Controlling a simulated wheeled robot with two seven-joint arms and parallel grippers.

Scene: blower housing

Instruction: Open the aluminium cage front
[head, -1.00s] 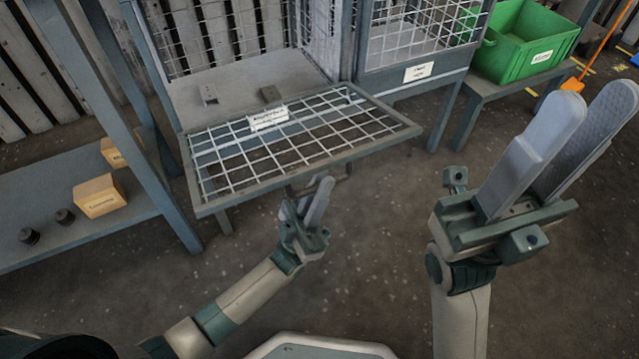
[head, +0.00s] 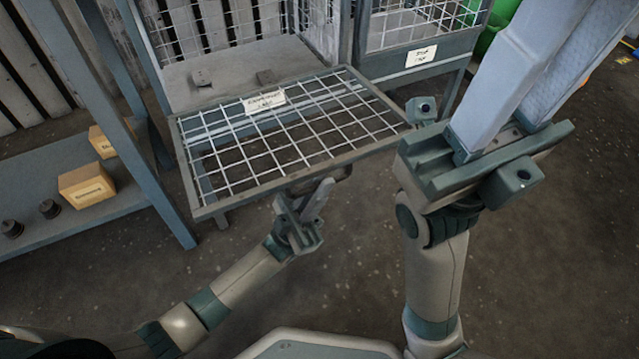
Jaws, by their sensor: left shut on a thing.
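The aluminium cage front (head: 262,162) is a grey-framed wire mesh panel with a white label. It is folded down and lies about level, reaching out from the cage's lower edge. My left gripper (head: 322,190) is shut at the middle of the panel's outer edge, on the dark handle (head: 338,174) there; the fingers partly hide the handle. My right gripper (head: 545,60) is large in the foreground at the right, away from the panel. Its two fingers stand apart with nothing seen between them, and their tips are cut off by the picture's top edge.
Two small blocks lie on the cage floor (head: 225,85). A second mesh cage (head: 425,56) stands to the right, with a green crate (head: 490,36) partly hidden beyond it. A low shelf (head: 60,225) at left holds cartons and dark round parts. The floor in front is clear.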

